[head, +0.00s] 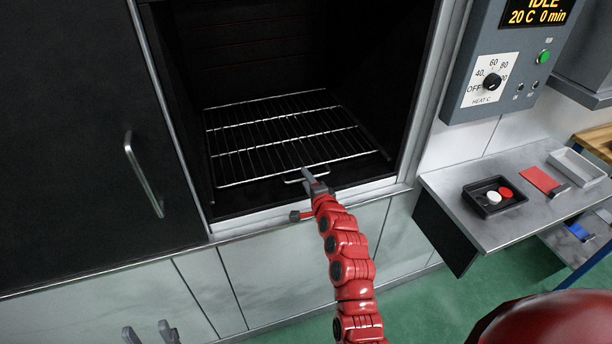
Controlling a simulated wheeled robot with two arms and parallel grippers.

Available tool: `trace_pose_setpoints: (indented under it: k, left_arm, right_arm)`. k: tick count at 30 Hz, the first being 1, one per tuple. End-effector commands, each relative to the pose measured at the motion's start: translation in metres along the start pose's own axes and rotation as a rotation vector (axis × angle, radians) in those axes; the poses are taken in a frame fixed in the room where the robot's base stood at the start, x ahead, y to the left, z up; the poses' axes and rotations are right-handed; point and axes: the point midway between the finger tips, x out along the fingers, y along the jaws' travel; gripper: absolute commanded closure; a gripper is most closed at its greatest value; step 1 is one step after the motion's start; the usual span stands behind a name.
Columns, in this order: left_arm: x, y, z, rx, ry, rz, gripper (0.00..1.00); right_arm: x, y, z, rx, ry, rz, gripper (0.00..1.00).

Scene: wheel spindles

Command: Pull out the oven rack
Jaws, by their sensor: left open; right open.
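The oven rack (275,133) is a silver wire grid inside the dark oven chamber. It lies flat, with a small wire handle (292,180) at its front edge near the opening. My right gripper (309,177), on the red jointed arm, is at the right part of this handle, at the oven mouth. It is open; I cannot tell whether the handle lies between its fingers. My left gripper (150,333) is at the bottom left edge, low in front of the cabinet and away from the rack. Its two grey fingertips are apart and empty.
The oven opening (420,90) has a metal frame. A dark panel with a bar handle (143,174) stands left of it. A control box (500,60) reads IDLE, 20 C, 0 min. A grey shelf (462,185) with a black tray (488,208) is at right.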

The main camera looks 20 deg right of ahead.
Motion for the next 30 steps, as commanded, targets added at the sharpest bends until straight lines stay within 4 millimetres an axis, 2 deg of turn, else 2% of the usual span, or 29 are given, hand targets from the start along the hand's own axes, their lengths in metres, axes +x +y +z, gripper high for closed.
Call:
trace_pose_setpoints:
  k: [6, 14, 15, 22, 30]
  left_arm:
    - [0.0031, -0.0002, -0.0005, 0.000, 0.000, 0.000, 0.50]
    - [0.0030, -0.0001, -0.0005, 0.000, 0.000, 0.000, 0.50]
    - [0.0030, -0.0001, -0.0005, 0.000, 0.000, 0.000, 0.50]
    - [0.0030, -0.0002, -0.0005, 0.000, 0.000, 0.000, 0.50]
    - [0.0030, -0.0002, -0.0005, 0.000, 0.000, 0.000, 0.50]
  right_arm:
    - [0.0111, -0.0013, -0.0005, 0.001, 0.001, -0.001, 0.58]
    - [0.0118, -0.0007, -0.0009, 0.001, 0.002, -0.001, 0.58]
    - [0.0118, -0.0007, -0.0009, 0.001, 0.002, -0.001, 0.60]
    - [0.0116, -0.0008, -0.0010, 0.001, 0.002, -0.002, 1.00]
    - [0.0116, -0.0008, -0.0010, 0.000, 0.002, -0.002, 1.00]
